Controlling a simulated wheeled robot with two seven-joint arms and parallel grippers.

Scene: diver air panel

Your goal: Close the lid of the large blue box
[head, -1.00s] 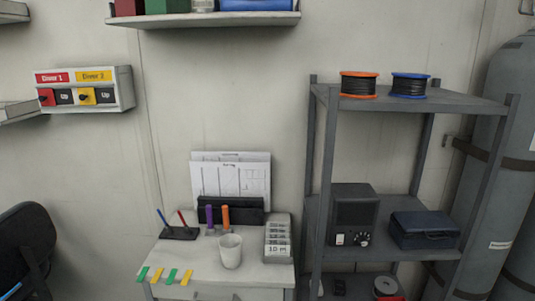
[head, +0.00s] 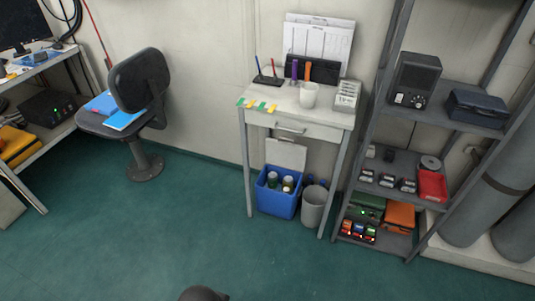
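The large blue box (head: 272,203) stands on the floor under the small white table. Its pale lid (head: 286,154) is open and stands upright at the back of the box. Several bottles or cans with light tops (head: 287,184) show inside it. No gripper is in view. A dark rounded shape at the bottom edge is too cut off to identify.
The small table (head: 325,119) with a drawer stands over the box. A grey bin (head: 313,206) stands close to the box's right. A metal shelf (head: 408,162) is further right, an office chair (head: 140,95) to the left. The green floor (head: 130,235) in front is clear.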

